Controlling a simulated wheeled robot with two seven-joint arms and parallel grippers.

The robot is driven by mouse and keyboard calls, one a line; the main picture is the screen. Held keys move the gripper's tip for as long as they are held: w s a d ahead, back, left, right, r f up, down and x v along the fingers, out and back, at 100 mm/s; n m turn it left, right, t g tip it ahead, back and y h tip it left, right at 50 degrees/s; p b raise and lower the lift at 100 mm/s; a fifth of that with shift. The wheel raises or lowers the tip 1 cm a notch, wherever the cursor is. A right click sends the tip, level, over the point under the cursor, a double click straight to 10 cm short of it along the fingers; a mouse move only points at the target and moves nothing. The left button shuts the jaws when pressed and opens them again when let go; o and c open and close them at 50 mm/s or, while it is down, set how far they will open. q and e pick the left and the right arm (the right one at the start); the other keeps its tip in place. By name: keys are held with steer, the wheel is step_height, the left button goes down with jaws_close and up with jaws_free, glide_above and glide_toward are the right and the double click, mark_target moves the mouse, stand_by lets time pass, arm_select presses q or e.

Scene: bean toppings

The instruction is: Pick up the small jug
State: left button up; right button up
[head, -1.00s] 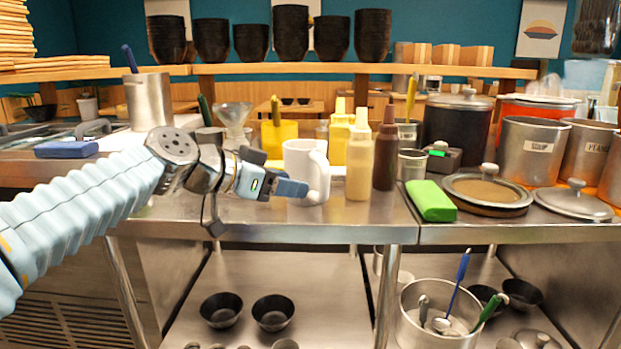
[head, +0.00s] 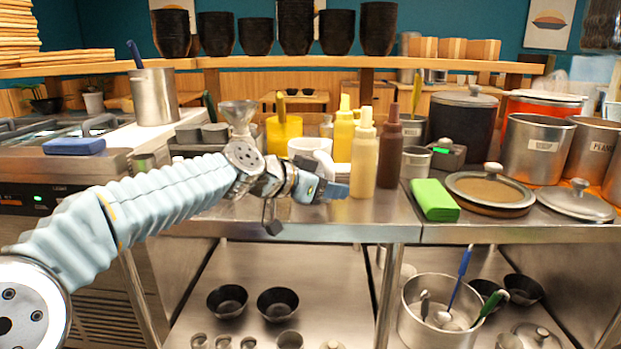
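The white small jug (head: 309,147) stands on the steel counter in the head view, left of the squeeze bottles. Its rim and part of its handle on the right show; its lower body is hidden behind my gripper. My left gripper (head: 335,190) is in front of the jug's lower right side, its fingers pointing right. I cannot tell whether it touches the jug or how far its fingers are apart. My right gripper is not in view.
A cream squeeze bottle (head: 364,160) and a brown one (head: 390,155) stand close right of the jug. A yellow container (head: 282,133) and a glass funnel (head: 239,115) are behind and left. A green block (head: 434,200) lies farther right.

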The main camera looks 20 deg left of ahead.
mark_target(325, 170)
arm_select(q)
jaws_close()
steer(key=shift+r, duration=0.15)
steer(key=shift+r, duration=0.25)
step_height(325, 170, up, 2)
steer(key=shift+r+p, duration=0.25)
steer(key=shift+p, duration=0.3)
steer(key=s+a+r, duration=0.2)
steer(key=s+r, duration=0.3)
steer(key=s, duration=0.1)
steer(key=s+a+r+b, duration=0.1)
steer(key=s+a+r, duration=0.1)
steer(key=s+r, duration=0.2)
steer(key=s, duration=0.3)
steer(key=shift+s+a+r, duration=0.15)
steer(key=shift+a+r, duration=0.15)
steer(key=shift+r, duration=0.1)
